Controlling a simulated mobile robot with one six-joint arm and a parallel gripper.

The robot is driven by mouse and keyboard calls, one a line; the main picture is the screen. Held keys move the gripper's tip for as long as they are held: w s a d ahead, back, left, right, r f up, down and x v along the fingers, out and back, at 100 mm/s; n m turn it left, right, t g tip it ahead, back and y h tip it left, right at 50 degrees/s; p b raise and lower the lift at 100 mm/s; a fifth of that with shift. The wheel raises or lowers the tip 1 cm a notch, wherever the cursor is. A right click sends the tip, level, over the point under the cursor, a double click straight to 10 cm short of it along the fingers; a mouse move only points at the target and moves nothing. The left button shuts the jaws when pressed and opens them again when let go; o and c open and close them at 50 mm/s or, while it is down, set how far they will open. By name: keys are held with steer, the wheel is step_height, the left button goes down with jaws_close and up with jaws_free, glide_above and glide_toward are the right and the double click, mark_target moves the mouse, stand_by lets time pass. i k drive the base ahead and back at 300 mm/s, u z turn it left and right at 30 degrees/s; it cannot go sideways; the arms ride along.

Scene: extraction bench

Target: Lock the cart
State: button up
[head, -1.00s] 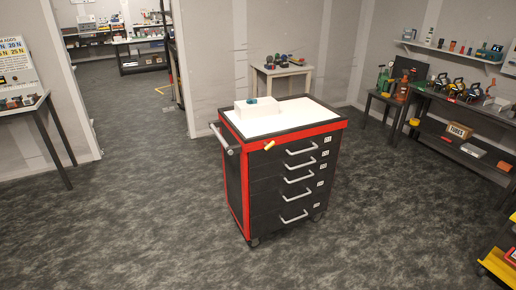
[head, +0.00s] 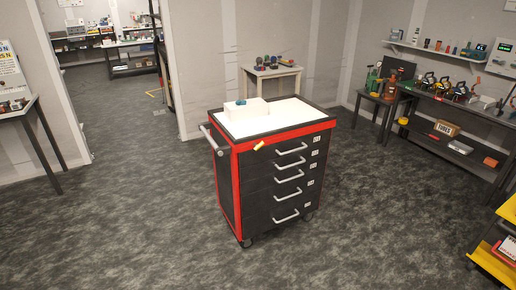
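The cart (head: 226,194) is a black and red drawer cabinet on casters, standing in the middle of the floor. Its drawers, each with a grey handle, look closed. A small yellow piece (head: 259,145), perhaps the lock or its key, sticks out at the upper left of the front, above the top drawer. A grey push bar (head: 211,141) is on the left side. A white box (head: 246,110) with a small teal item sits on the white top. My gripper is not in view.
A small table (head: 272,72) stands behind the cart against the wall. A workbench with tools (head: 460,112) is at the right, and a yellow shelf unit (head: 493,262) at the lower right. A side table (head: 18,110) is at the left. The floor in front of the cart is clear.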

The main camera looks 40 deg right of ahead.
mark_target(257, 147)
steer(key=z, duration=0.05)
steer(key=i, duration=1)
steer(key=u, duration=0.05)
